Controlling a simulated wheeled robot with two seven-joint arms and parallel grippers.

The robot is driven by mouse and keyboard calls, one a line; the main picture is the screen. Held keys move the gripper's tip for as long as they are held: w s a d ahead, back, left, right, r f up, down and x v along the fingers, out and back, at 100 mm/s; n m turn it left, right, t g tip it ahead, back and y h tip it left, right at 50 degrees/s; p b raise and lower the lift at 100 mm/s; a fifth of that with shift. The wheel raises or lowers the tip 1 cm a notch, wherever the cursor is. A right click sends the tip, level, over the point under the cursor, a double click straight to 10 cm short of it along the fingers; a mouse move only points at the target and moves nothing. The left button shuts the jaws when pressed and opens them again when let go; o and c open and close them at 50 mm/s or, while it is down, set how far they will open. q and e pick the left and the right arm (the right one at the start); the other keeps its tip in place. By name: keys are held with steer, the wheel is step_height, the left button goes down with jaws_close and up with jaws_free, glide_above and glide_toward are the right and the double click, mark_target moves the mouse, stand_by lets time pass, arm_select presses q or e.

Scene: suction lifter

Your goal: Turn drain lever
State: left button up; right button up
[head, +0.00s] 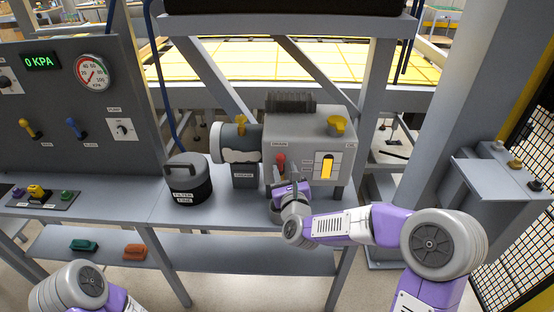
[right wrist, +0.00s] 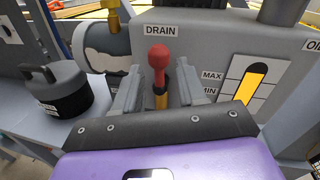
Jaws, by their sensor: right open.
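The drain lever has a red knob (head: 281,160) and stands on the front of the grey pump unit (head: 300,135), under a DRAIN label. In the right wrist view the red lever (right wrist: 158,62) points up, with a yellow part below it. My right gripper (right wrist: 157,90) is open, one finger on each side of the lever's lower part. I cannot tell whether either finger touches it. In the head view my right gripper (head: 284,180) is just below the red knob and hides the lever's lower part. My left arm shows at the bottom left; its gripper is not in view.
A black filter canister (head: 187,180) stands on the bench left of the pump. A sight gauge (head: 327,168) with MAX and MIN marks is right of the lever. A control panel (head: 70,110) with a 0 KPA display is at the left. A grey post (head: 430,120) rises at the right.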

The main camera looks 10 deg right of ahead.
mark_target(282, 162)
steer(key=shift+w+d+f, duration=0.1)
steer(key=shift+w+d, duration=0.05)
steer(key=shift+w, duration=2.9)
jaws_close()
